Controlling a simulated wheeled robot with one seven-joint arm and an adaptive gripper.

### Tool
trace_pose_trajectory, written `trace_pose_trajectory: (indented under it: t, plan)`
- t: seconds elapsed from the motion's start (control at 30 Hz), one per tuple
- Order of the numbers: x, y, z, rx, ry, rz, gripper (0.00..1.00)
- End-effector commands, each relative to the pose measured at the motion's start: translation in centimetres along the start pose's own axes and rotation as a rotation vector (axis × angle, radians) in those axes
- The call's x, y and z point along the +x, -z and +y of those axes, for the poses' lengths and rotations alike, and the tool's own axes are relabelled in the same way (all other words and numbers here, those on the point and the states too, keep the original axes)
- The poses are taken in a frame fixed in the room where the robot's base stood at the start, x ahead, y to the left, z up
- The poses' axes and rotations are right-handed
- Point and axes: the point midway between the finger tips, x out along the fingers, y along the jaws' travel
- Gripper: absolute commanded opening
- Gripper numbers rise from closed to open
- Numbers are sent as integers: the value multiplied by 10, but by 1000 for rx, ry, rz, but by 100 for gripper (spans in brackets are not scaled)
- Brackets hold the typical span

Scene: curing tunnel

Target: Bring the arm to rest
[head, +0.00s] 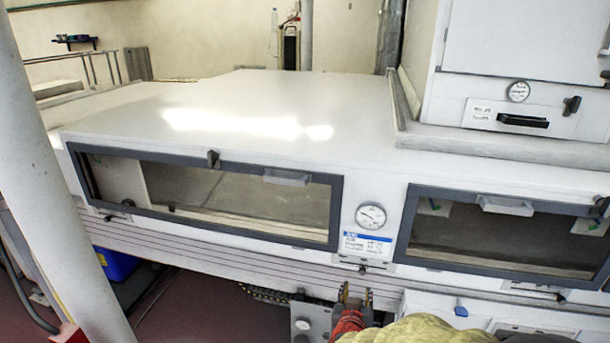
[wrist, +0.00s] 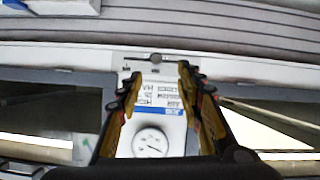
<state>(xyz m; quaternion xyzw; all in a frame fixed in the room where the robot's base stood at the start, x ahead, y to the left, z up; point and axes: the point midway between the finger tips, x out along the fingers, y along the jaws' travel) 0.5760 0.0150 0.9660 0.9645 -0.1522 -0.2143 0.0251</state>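My gripper (head: 357,292) is low at the centre right of the head view, in front of the white tunnel's lower front, below the dial gauge (head: 370,216) and the blue-and-white label (head: 367,244). Its two fingers stand apart with nothing between them. In the wrist view my gripper (wrist: 159,72) shows open fingers, with the upside-down label (wrist: 160,95) and gauge (wrist: 151,143) seen in the gap beyond. I cannot tell how far the fingertips are from the panel. Part of my arm shows at the bottom edge of the head view.
The white curing tunnel (head: 300,95) fills the middle. A long framed window (head: 230,200) is left of the gauge, another window (head: 490,240) right. A pale post (head: 55,150) stands at left. A blue bin (head: 117,264) sits low left. Red floor (head: 200,308) shows below.

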Motion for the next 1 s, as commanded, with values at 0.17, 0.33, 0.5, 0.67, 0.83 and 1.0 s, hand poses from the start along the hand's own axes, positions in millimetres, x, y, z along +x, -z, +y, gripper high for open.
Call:
trace_pose_trajectory:
  t: [0.17, 0.33, 0.5, 0.67, 0.83, 1.0]
  plan:
    - [-13, -56, -42, 36, 166, -201, 37]
    - [-66, -86, -82, 32, 363, -435, 37]
    - [-136, -87, -84, -9, 489, -634, 37]
    - [-200, -80, -42, -81, 508, -784, 37]
    - [-258, -59, 30, -158, 426, -852, 37]
    - [-290, -24, 85, -184, 336, -770, 37]
